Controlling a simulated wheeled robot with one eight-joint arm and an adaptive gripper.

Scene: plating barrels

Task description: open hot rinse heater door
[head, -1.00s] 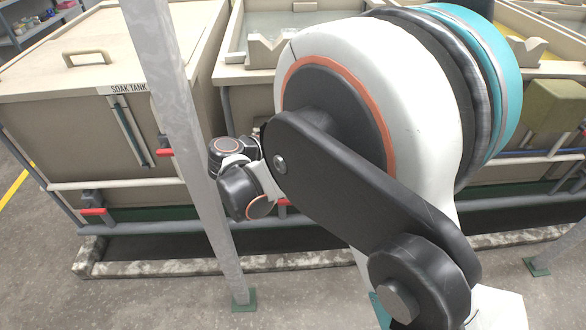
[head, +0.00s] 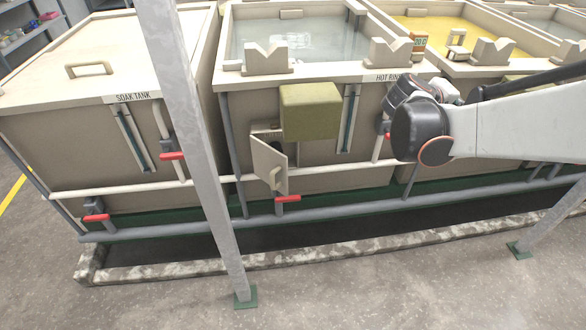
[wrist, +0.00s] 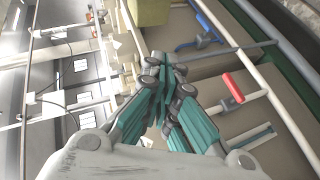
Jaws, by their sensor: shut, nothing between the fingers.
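The hot rinse tank (head: 225,120) stands in the middle of the head view, its label (head: 390,77) partly covered by my arm. Low on its front, below an olive box (head: 310,112), a small beige heater door (head: 268,164) stands swung out at an angle from its opening. A pale handle (head: 275,180) shows on the door. My wrist is to the right of the door, well apart from it. In the wrist view my gripper (wrist: 165,72) is shut and empty, with teal fingers together. In the head view its fingertips are hidden by my wrist.
A grey post (head: 190,150) stands in front, left of the door. Pipes run along the tank fronts, with a red valve handle (head: 287,199) below the door. The soak tank (head: 60,140) is at left. The wrist view shows a red handle (wrist: 232,87) and blue handle (wrist: 200,40).

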